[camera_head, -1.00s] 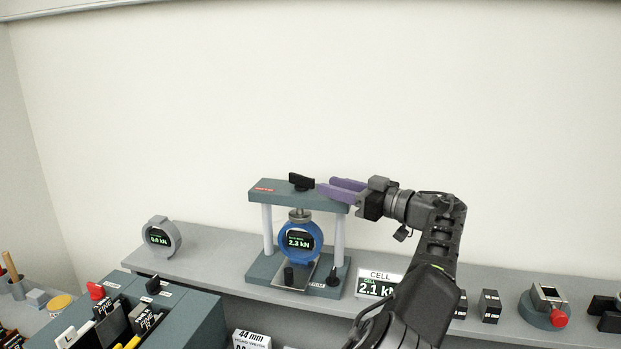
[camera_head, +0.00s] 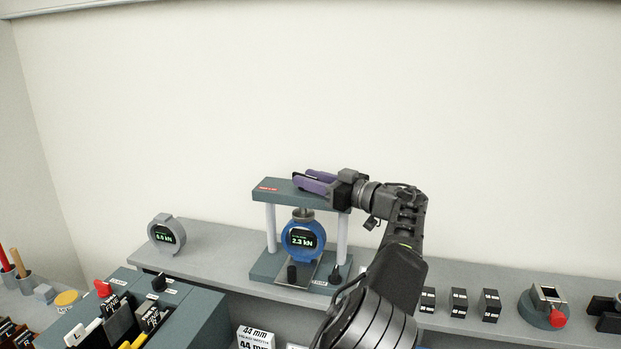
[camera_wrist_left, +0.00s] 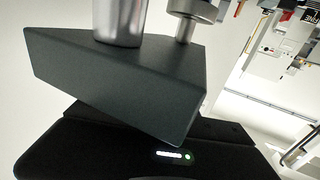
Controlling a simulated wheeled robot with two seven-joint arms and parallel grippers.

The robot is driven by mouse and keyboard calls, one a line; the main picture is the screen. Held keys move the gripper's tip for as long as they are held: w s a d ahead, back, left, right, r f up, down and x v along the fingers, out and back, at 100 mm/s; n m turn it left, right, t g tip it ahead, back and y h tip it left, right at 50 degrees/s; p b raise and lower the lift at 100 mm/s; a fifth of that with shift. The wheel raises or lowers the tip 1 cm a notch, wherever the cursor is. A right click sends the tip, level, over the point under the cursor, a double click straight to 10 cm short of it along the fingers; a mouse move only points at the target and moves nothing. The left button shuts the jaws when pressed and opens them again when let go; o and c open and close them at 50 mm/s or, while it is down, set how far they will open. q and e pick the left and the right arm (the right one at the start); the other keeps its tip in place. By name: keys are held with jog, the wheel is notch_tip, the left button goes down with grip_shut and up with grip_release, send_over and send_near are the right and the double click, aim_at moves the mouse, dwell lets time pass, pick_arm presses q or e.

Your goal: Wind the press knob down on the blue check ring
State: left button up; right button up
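The blue check ring (camera_head: 303,251) stands upright in the grey-green press under the press's screw foot (camera_head: 303,215), and its display reads 2.3 kN. The press's top beam (camera_head: 268,190) carries the black press knob, which is hidden now behind my left gripper's fingers. My left gripper (camera_head: 301,176) has purple fingers lying over the beam at the knob's place, with a gap between them; whether they touch the knob cannot be told. The left wrist view shows a dark beam (camera_wrist_left: 120,80) and metal posts close up, but no fingertips. My right gripper is out of view.
A grey ring gauge (camera_head: 166,234) stands left on the shelf (camera_head: 215,238). Black blocks (camera_head: 459,303) and a round fixture with a red knob (camera_head: 543,308) stand to the right. A tool box (camera_head: 195,318) is at front left. The wall above is clear.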

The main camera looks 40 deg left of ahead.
pick_arm(q)
jog(key=shift+c, duration=0.2)
grip_shut()
dwell(0.4)
